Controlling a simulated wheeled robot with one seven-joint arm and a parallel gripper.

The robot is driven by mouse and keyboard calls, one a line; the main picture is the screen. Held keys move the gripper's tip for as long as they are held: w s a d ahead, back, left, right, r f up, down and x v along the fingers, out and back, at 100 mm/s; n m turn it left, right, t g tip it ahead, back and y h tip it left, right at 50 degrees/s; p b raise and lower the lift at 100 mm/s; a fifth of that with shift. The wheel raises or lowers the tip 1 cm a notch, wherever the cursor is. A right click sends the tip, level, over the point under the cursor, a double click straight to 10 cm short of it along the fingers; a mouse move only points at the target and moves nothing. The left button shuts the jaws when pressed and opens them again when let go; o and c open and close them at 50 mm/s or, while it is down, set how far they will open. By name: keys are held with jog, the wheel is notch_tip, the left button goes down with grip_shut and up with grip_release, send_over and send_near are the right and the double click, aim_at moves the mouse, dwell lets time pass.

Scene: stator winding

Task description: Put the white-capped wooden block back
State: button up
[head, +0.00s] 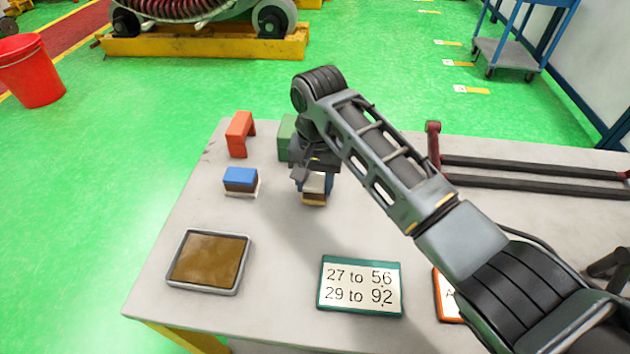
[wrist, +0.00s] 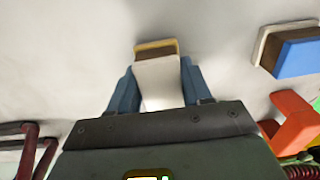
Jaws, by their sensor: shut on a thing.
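The white-capped wooden block (head: 314,198) is between the fingers of my gripper (head: 314,183), over the middle of the table's left half. In the wrist view, my gripper (wrist: 158,78) has its two blue fingers shut on the sides of the block (wrist: 158,68). Its white cap faces the camera, and brown wood with a yellowish edge shows at the far end. I cannot tell whether the block touches the table. My arm hides part of the area to the right.
A blue-topped block (head: 240,179) stands to the left, with an orange arch (head: 240,132) behind it. A green block (head: 287,136) is partly behind my gripper. A brown-filled tray (head: 247,262) and a numbered card (head: 360,286) lie in front. Red-ended dark bars (head: 530,165) lie right.

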aim_at(317, 181)
jog(key=shift+f, duration=0.3)
jog(key=shift+f, duration=0.1)
jog(key=o, duration=1)
jog(key=r, duration=1.2)
jog(key=shift+d+r, duration=0.15)
jog(key=shift+d, duration=0.05)
